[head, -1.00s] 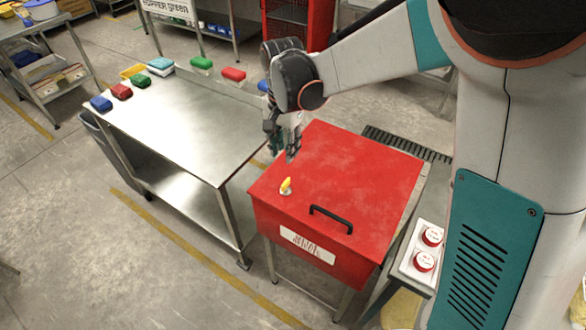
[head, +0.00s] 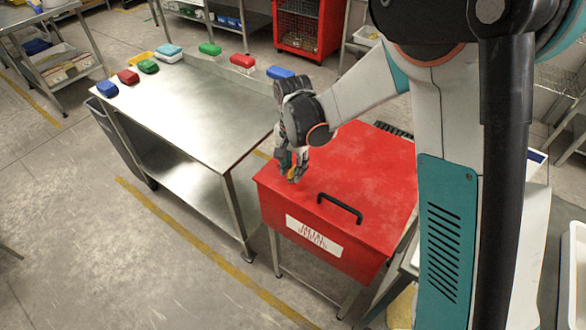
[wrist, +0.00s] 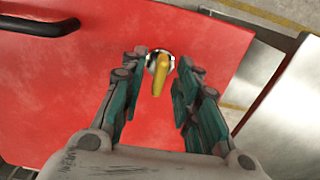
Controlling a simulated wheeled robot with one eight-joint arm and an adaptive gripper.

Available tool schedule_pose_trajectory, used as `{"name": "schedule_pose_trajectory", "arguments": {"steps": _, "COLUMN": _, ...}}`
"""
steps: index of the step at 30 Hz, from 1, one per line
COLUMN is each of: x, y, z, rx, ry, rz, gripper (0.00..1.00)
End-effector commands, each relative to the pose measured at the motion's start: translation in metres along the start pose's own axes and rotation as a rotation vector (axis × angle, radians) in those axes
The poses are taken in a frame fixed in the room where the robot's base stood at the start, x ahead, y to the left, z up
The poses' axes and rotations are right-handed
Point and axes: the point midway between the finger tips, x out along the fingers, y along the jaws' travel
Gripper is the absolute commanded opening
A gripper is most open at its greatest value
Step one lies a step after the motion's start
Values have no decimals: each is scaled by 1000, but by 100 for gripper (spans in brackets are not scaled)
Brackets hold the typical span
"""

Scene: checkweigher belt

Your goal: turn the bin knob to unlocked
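The red bin (head: 345,170) stands on a metal frame, with a flat lid, a black handle (head: 340,207) and a white label on its front. The yellow knob (wrist: 159,76) sits on a round metal base on the lid. In the wrist view its pointer runs almost straight down the picture, toward my gripper. My gripper (wrist: 155,100) is open just above the lid, with one teal-padded finger on each side of the knob and a gap on both sides. In the head view my gripper (head: 292,176) mostly covers the knob.
A steel table (head: 195,105) stands left of the bin, with several coloured packs along its far and left edges. The bin handle also shows in the wrist view (wrist: 40,25), left of the fingers. A red cage cabinet (head: 308,25) stands behind.

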Motion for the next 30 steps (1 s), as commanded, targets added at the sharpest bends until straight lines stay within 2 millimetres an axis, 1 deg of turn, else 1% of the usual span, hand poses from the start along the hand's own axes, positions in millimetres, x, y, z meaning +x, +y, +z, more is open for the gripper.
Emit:
{"name": "schedule_pose_trajectory", "arguments": {"steps": 6, "x": 0, "y": 0, "z": 0, "rx": 0, "ry": 0, "rz": 0, "gripper": 29}}
{"name": "schedule_pose_trajectory", "arguments": {"steps": 7, "x": 0, "y": 0, "z": 0, "rx": 0, "ry": 0, "rz": 0, "gripper": 27}}
{"name": "schedule_pose_trajectory", "arguments": {"steps": 10, "x": 0, "y": 0, "z": 0, "rx": 0, "ry": 0, "rz": 0, "gripper": 4}}
{"name": "schedule_pose_trajectory", "arguments": {"steps": 11, "x": 0, "y": 0, "z": 0, "rx": 0, "ry": 0, "rz": 0, "gripper": 0}}
{"name": "schedule_pose_trajectory", "arguments": {"steps": 23, "x": 0, "y": 0, "z": 0, "rx": -23, "ry": 0, "rz": 0, "gripper": 0}}
{"name": "schedule_pose_trajectory", "arguments": {"steps": 30, "x": 0, "y": 0, "z": 0, "rx": -139, "ry": 0, "rz": 0, "gripper": 0}}
